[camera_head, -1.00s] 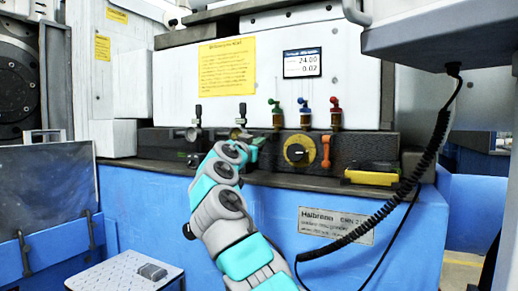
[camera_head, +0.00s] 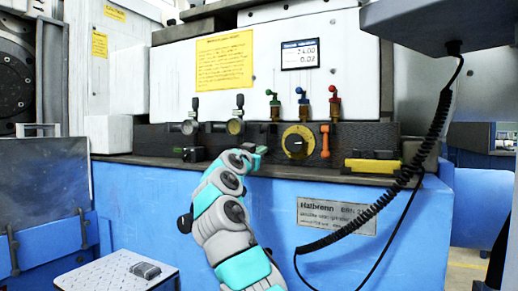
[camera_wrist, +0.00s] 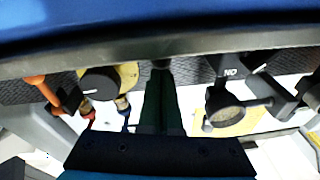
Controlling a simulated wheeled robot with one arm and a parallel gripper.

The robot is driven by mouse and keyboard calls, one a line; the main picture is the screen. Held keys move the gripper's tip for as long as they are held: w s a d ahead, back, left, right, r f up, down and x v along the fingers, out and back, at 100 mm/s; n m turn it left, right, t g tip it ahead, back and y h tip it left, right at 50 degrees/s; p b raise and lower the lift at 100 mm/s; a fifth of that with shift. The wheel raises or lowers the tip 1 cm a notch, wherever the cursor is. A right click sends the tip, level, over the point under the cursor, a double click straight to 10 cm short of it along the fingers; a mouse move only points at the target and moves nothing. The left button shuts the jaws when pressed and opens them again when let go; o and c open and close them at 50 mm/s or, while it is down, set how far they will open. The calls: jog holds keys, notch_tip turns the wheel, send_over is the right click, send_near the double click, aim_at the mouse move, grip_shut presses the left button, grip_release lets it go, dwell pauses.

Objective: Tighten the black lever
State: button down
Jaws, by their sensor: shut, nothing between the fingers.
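Two black-topped fittings with round grey bodies stand on the dark panel, a left one (camera_head: 190,126) and a right one (camera_head: 236,126). I cannot tell which of them is the black lever. In the wrist view, which is upside down, a round dark fitting with a thin side handle (camera_wrist: 225,108) sits right of my fingers, and another dark fitting (camera_wrist: 288,100) lies at the right edge. My gripper (camera_head: 257,153) is low in front of the panel, between the right fitting and the yellow dial. Its dark fingers (camera_wrist: 162,95) are shut and empty, apart from the fittings.
A yellow dial with a black knob (camera_head: 297,143) and an orange lever (camera_head: 325,141) are right of my gripper. Green, blue and red small valves (camera_head: 304,105) stand above. A yellow block (camera_head: 373,166) lies on the ledge. A coiled black cable (camera_head: 424,152) hangs at the right.

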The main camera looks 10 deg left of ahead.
jog(key=shift+w+d+f, duration=0.2)
jog(key=shift+w+f, duration=0.15)
jog(key=shift+w, duration=0.15)
jog(key=shift+w+d+f, duration=0.2)
jog(key=shift+w+f, duration=0.1)
jog(key=shift+w, duration=0.15)
jog(key=shift+a+f, duration=0.15)
jog(key=shift+a, duration=0.45)
jog(key=shift+f, duration=0.1)
jog(key=shift+s+d+f, duration=0.2)
jog(key=shift+s+d, duration=0.1)
jog(key=shift+d, duration=0.25)
jog(key=a+r+b+v, duration=0.1)
jog(key=v, duration=0.7)
jog(key=shift+a+r, duration=0.25)
jog(key=shift+r, duration=0.25)
jog(key=shift+s, duration=0.15)
